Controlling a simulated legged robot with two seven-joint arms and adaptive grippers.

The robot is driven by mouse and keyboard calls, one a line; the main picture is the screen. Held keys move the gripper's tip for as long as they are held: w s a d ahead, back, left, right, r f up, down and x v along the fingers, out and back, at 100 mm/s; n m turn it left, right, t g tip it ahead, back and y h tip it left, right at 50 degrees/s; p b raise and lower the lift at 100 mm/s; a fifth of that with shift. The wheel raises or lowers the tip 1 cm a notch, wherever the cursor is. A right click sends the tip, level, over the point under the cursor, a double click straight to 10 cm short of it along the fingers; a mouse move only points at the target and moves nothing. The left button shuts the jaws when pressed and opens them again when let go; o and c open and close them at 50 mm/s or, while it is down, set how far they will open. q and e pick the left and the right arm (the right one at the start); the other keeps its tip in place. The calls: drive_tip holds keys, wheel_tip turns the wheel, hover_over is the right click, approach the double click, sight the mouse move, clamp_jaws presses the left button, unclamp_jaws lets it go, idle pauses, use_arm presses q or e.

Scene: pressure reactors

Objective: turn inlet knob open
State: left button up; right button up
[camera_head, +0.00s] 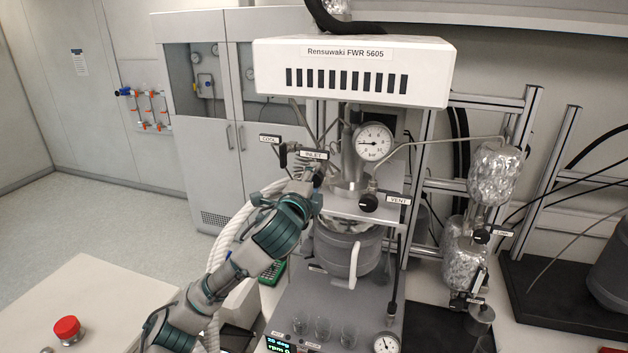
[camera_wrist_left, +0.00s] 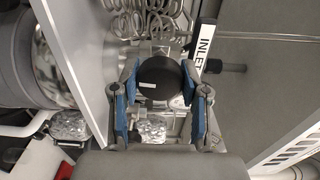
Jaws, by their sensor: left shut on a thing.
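The inlet knob (camera_wrist_left: 160,82) is a round black knob with a small white mark, seen between my fingers in the left wrist view. The white INLET label (camera_wrist_left: 204,42) is right beside it and also shows in the head view (camera_head: 314,155). My left gripper (camera_wrist_left: 160,98) is shut on the inlet knob, with a blue-padded finger on each side. In the head view my left gripper (camera_head: 308,174) is just below the INLET label and hides the knob. My right gripper is not in view.
The pressure gauge (camera_head: 373,142) is right of my gripper. The black VENT knob (camera_head: 369,202) is lower right, and the COOL label (camera_head: 269,139) is to the left. The reactor housing (camera_head: 350,68) overhangs above. A grey vessel with a white handle (camera_head: 354,265) is below.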

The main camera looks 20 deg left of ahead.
use_arm(q)
drive_tip(key=shift+f+n, duration=0.1)
drive_tip(key=shift+n, duration=0.5)
drive_tip(key=shift+f, duration=0.1)
drive_tip(key=o, duration=0.9)
drive_tip(key=shift+o, duration=1.2)
drive_tip(key=shift+w, duration=0.1)
drive_tip(key=shift+w+a, duration=0.1)
